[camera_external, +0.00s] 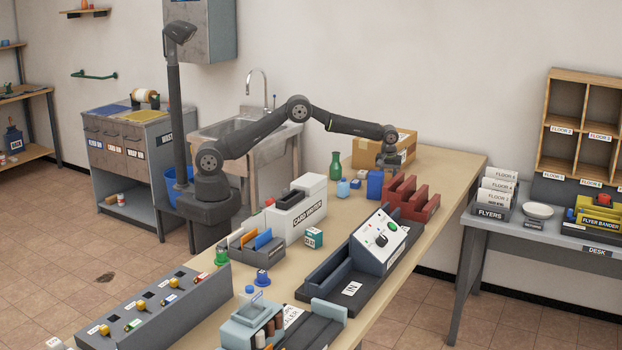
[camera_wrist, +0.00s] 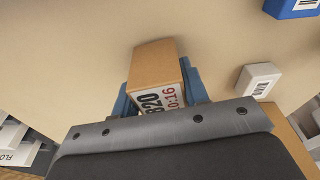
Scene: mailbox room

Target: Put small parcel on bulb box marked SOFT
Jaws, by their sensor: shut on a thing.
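My gripper (camera_external: 388,161) is at the far end of the long table, in front of a large cardboard box. In the wrist view, its blue fingers (camera_wrist: 162,96) are shut on the small parcel (camera_wrist: 158,62), a brown box with a white label of black and red print. The parcel cannot be made out in the external view. No box can be read as SOFT. Small labelled boxes that show are a teal box (camera_external: 314,237) beside the card writer and, in the wrist view, a white box (camera_wrist: 258,80) right of the parcel.
A cardboard box (camera_external: 405,148) stands behind my gripper. A green bottle (camera_external: 335,165), a blue box (camera_external: 375,185) and a red slotted rack (camera_external: 413,198) stand nearby. The white card writer (camera_external: 296,213) and a control box (camera_external: 378,239) are nearer. The table's far right end (camera_external: 462,167) is bare.

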